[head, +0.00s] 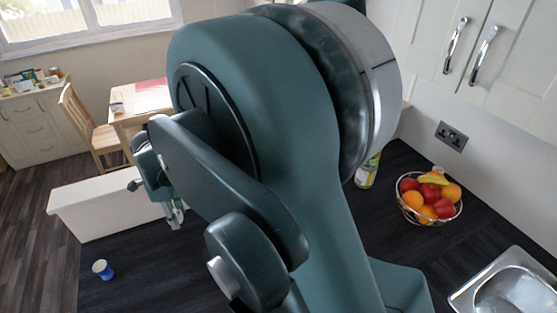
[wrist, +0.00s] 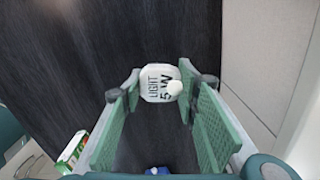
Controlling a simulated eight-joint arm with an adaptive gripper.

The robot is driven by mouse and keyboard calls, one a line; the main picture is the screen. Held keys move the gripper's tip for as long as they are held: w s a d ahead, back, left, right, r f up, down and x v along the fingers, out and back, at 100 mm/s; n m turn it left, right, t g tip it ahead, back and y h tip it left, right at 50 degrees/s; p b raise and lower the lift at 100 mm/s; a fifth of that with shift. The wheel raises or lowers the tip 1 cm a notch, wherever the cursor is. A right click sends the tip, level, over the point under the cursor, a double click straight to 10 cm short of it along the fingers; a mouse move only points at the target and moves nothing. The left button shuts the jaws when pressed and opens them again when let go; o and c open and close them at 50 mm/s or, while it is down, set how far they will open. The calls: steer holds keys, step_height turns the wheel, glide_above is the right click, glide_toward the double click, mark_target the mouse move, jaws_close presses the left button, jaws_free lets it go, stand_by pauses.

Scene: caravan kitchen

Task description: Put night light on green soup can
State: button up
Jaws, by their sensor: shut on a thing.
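The night light (wrist: 156,82) is a small white block with dark "LIGHT 5W" lettering and a round pale knob. In the wrist view it sits between the tips of my gripper (wrist: 162,88), whose green pads are shut on it above the dark worktop. In the head view my gripper (head: 174,213) is small, left of my arm, and the night light cannot be made out there. I cannot clearly identify the green soup can. A container with a yellow-green label (head: 368,171) is partly hidden behind my arm in the head view.
A blue cup (head: 102,269) stands on the dark worktop at left; a blue thing (wrist: 157,170) shows at the wrist view's bottom edge. A green-and-white item (wrist: 72,150) lies lower left there. A fruit bowl (head: 405,208) and sink (head: 470,295) are at right.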

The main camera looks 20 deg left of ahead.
step_height(320, 180, up, 28)
steer(key=w+d+m+p, duration=0.1)
steer(key=w+d+m, duration=0.1)
steer(key=w+d, duration=0.75)
steer(key=w+d+m, duration=0.2)
steer(key=w+d, duration=0.4)
steer(key=w, duration=0.7)
steer(key=w+d+m+p, duration=0.1)
steer(key=w+d+m, duration=0.1)
steer(key=w+d, duration=0.75)
steer(key=w+d+m, duration=0.2)
steer(key=w+d, duration=0.5)
steer(key=d, duration=0.4)
steer(key=w+d+m, duration=0.1)
steer(key=w+d, duration=0.6)
steer(key=d, duration=0.5)
steer(key=w+d+m, duration=0.2)
steer(key=w+d, duration=0.5)
steer(key=d, duration=0.4)
steer(key=shift+s+d+f+p, duration=0.1)
steer(key=shift+d+f+p, duration=0.1)
steer(key=shift+f, duration=0.65)
steer(key=shift+w+d+f+p, duration=0.1)
steer(key=shift+d+f, duration=0.1)
steer(key=shift+f, duration=0.7)
steer(key=shift+s+d+f+p, duration=0.1)
steer(key=shift+d+f+p, duration=0.1)
steer(key=shift+f, duration=0.65)
